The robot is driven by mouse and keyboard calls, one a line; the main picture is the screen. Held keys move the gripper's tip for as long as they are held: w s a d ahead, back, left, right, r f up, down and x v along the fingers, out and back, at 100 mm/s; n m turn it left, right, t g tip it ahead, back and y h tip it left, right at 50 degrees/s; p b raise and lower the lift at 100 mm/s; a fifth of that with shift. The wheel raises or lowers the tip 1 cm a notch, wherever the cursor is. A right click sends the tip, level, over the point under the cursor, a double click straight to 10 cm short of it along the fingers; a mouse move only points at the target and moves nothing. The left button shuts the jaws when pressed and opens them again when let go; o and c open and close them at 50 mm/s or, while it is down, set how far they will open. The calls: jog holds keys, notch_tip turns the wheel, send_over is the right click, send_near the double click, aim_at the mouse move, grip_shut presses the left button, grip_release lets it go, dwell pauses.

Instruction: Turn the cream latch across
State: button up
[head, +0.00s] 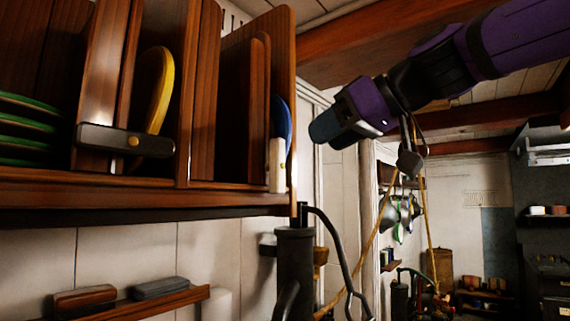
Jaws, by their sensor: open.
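The cream latch (277,165) stands upright at the right end of the wooden plate rack (150,197), low on the front of its last slot. A blue plate (281,118) shows edge-on just above and behind it. My gripper (324,128) hangs in the air to the right of the latch and a little higher, apart from it. It is open, and I see nothing in it. Its fingers are seen from the side, so the gap between them is hidden.
A black latch (125,140) lies level across the slot of a yellow plate (158,90). Green plates (28,128) are stacked at far left. A dark pump-like post (295,270) rises below the rack's right end. Ropes (385,220) hang behind my arm. A small shelf (150,304) holds two blocks.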

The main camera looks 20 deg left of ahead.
aim_at(282, 166)
jog(key=x, duration=1)
jog(key=shift+w+a+f, duration=0.1)
jog(key=shift+w+f, duration=0.05)
jog(key=shift+w, duration=0.05)
jog(key=shift+c, duration=0.2)
jog(key=c, duration=0.9)
